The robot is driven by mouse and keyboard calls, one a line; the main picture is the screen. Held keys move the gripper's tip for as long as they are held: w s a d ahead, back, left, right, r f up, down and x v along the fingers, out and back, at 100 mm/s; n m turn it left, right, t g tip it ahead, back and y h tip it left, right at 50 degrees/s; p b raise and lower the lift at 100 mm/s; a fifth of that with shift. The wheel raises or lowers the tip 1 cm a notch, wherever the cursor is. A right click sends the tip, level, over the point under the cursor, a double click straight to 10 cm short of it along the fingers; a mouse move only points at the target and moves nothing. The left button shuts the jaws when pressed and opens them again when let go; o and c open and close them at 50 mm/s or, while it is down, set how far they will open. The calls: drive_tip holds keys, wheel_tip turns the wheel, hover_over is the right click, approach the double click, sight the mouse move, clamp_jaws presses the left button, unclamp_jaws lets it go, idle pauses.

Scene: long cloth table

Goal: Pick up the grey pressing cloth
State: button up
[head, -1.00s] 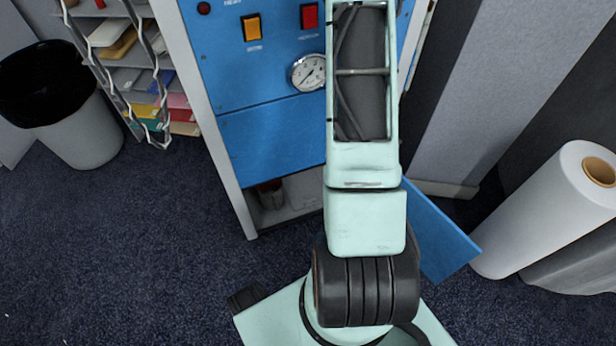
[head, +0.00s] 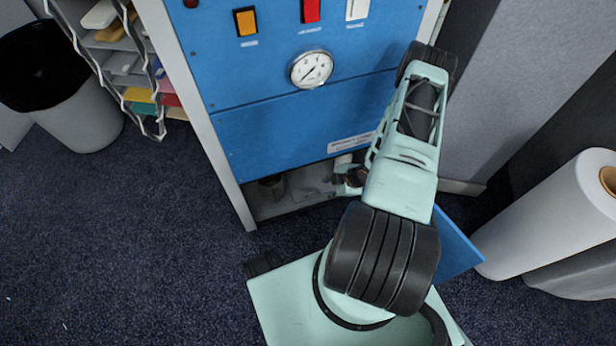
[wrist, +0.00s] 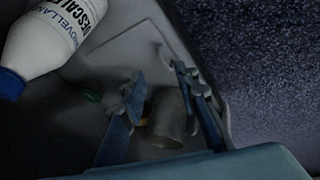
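In the wrist view my gripper (wrist: 160,82) is open, its two blue-grey fingers apart. A dull grey cylinder (wrist: 168,122) shows between the fingers, nearer the palm; I cannot tell whether it is touched or lies beyond them. In the head view my gripper (head: 347,178) is small and partly hidden by my arm, at the open lower compartment (head: 262,212) of the blue machine. I cannot clearly make out the grey pressing cloth; a pale grey surface (wrist: 128,52) beyond the fingers may be the compartment floor or cloth.
A white descaler bottle (wrist: 48,38) with a blue cap lies left of the fingers, near a small green item (wrist: 91,93). A dark cup (head: 272,187) stands in the compartment. A blue panel (head: 458,245) juts out right.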

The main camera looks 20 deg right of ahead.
sight(318, 196)
drive_tip(key=b+x, duration=0.4)
drive_tip(key=x, duration=0.5)
drive_tip(key=shift+f, duration=0.35)
drive_tip(key=shift+r, duration=0.1)
clamp_jaws()
